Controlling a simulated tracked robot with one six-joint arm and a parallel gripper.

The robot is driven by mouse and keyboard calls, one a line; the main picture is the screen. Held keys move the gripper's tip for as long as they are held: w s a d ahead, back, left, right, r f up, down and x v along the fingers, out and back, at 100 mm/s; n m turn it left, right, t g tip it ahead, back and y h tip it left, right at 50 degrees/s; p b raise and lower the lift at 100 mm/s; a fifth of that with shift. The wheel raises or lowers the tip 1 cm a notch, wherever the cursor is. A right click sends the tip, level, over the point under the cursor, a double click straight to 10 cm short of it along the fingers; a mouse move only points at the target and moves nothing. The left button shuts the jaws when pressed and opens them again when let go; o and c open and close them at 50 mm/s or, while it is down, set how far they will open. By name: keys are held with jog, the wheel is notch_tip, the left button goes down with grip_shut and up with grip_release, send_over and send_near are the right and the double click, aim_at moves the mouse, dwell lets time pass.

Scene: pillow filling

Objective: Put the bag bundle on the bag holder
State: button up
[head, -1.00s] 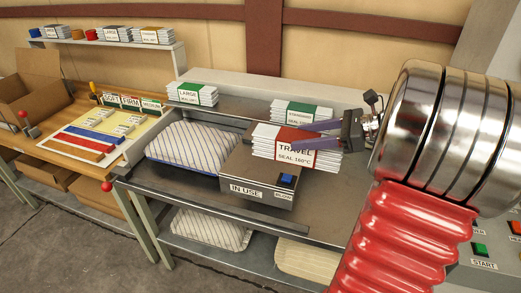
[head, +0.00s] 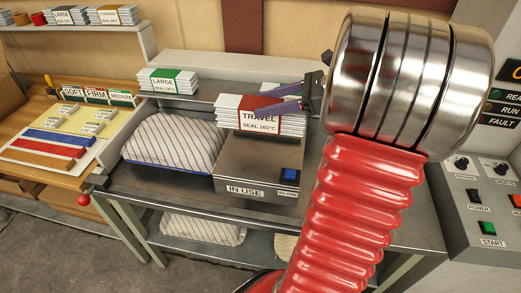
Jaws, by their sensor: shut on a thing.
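The bag bundle (head: 262,123) is a white stack with a red top, labelled TRAVEL, SEAL 160°C. My gripper (head: 283,105) is shut on it, its purple-grey fingers reaching in from the right. The bag holder (head: 245,172) seems to be the grey-brown box labelled IN USE, with a blue button at its front right. The bundle is over the back part of this box. I cannot tell whether it touches the box or hangs just above it.
A LARGE green bundle (head: 168,80) is at the back left. Another green bundle (head: 284,90) is partly hidden behind the held one. A striped pillow (head: 172,143) lies left of the box. A control panel (head: 485,190) stands at the right. My arm hides the bench's right part.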

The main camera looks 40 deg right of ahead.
aim_at(271, 122)
jog(key=shift+d, duration=0.15)
jog(key=shift+s+d+f, duration=0.1)
jog(key=shift+s+f, duration=0.05)
jog(key=shift+f, duration=2.95)
jog(key=shift+f, duration=0.1)
jog(key=shift+f, duration=1.75)
jog(key=o, duration=1.4)
jog(key=shift+f, duration=0.1)
